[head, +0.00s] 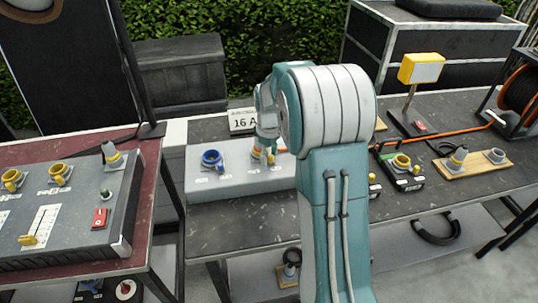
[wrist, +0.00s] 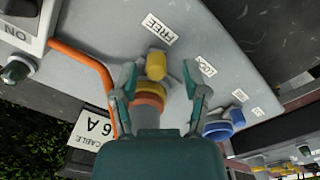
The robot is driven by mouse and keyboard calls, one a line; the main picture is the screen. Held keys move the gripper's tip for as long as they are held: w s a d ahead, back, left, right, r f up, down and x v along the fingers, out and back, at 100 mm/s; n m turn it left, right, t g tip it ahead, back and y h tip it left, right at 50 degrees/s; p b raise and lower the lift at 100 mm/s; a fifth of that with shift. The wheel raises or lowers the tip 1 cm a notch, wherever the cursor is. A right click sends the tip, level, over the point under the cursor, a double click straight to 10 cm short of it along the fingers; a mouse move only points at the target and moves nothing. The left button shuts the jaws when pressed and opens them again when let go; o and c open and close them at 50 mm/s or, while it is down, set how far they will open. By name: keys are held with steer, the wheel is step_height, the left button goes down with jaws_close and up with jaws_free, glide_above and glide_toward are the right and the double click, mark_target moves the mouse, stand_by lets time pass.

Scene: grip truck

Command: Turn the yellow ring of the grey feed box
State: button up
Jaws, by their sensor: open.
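The grey feed box (head: 235,185) stands on the dark table, left of my arm in the head view. Its yellow ring (wrist: 150,88) lies between my fingers in the wrist view, with an orange band below it. My gripper (wrist: 160,82) is open, one finger on each side of the ring, with gaps visible. In the head view my gripper (head: 266,135) is over the box and partly hides the ring.
A blue socket (wrist: 222,123) sits beside the ring, close to my right finger. An orange cable (wrist: 82,58) runs behind my left finger. A second grey panel (head: 75,205) is on the red table at left.

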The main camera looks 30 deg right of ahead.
steer(key=shift+d+f, duration=0.1)
steer(key=shift+d, duration=0.15)
jaws_close()
steer(key=shift+a, duration=0.15)
steer(key=shift+m, duration=0.3)
steer(key=a+m, duration=0.1)
steer(key=m, duration=0.1)
steer(key=a+m, duration=0.1)
steer(key=m, duration=0.1)
steer(key=shift+w, duration=0.1)
steer(key=shift+w+a+m, duration=0.2)
steer(key=shift+a+m, duration=0.15)
steer(key=shift+m, duration=0.55)
steer(key=shift+w+a+m, duration=0.15)
steer(key=shift+a+m, duration=0.15)
steer(key=shift+m, duration=0.6)
steer(key=shift+w+a+m, duration=0.2)
steer(key=shift+a+m, duration=0.15)
steer(key=shift+m, duration=0.55)
